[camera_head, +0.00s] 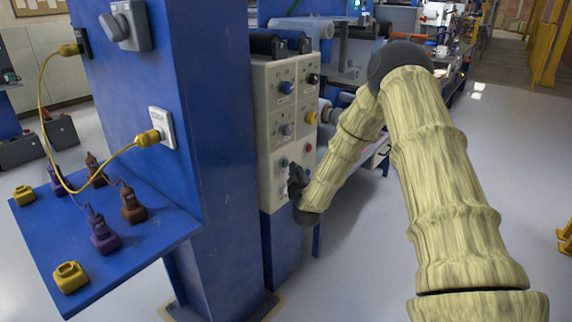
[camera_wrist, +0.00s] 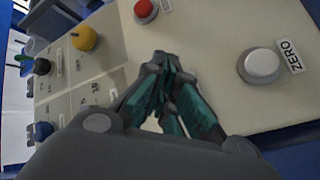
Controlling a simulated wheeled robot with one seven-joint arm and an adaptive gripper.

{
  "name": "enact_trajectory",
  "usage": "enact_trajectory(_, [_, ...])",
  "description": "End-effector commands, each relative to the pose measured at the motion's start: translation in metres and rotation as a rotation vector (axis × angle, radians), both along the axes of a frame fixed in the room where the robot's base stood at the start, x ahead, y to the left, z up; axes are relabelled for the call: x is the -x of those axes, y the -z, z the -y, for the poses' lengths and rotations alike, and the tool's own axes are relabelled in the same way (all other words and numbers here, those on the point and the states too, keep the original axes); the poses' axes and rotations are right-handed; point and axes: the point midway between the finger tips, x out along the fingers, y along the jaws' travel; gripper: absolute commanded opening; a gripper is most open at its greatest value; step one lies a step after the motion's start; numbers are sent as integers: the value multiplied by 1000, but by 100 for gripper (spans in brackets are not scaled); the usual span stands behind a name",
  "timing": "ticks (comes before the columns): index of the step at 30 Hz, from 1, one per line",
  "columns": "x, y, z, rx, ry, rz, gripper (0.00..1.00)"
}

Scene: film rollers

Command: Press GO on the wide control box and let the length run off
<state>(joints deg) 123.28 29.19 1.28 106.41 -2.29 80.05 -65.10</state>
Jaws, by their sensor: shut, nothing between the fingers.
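The beige control box (camera_head: 268,110) is mounted beside the blue column, its face carrying several knobs and buttons. A green button (camera_head: 284,162) and a red button (camera_head: 308,148) sit on its lower part. In the wrist view the panel (camera_wrist: 210,30) shows a red button (camera_wrist: 146,9) and a white button (camera_wrist: 261,65) labelled ZERO. No GO label is readable. My gripper (camera_head: 295,172) is at the lower part of the panel, its teal fingers (camera_wrist: 162,62) closed together with nothing between them. The fingers cover part of the panel; I cannot tell whether they touch it.
A yellow knob (camera_wrist: 84,38) and a blue knob (camera_wrist: 42,131) stick out near my fingers. A blue column (camera_head: 215,120) stands left of the box. A blue shelf (camera_head: 150,235) with yellow, brown and purple connectors projects left. Rollers (camera_head: 300,28) lie behind. Open floor (camera_head: 355,265) lies below my arm.

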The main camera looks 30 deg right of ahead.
Motion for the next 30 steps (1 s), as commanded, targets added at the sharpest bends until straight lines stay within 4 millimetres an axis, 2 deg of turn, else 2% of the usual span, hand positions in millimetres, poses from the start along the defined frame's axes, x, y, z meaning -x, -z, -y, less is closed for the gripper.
enact_trajectory(14, [5,0,2,-1,0,-1,0])
enact_trajectory(30, [41,-1,17,1,-1,-1,0])
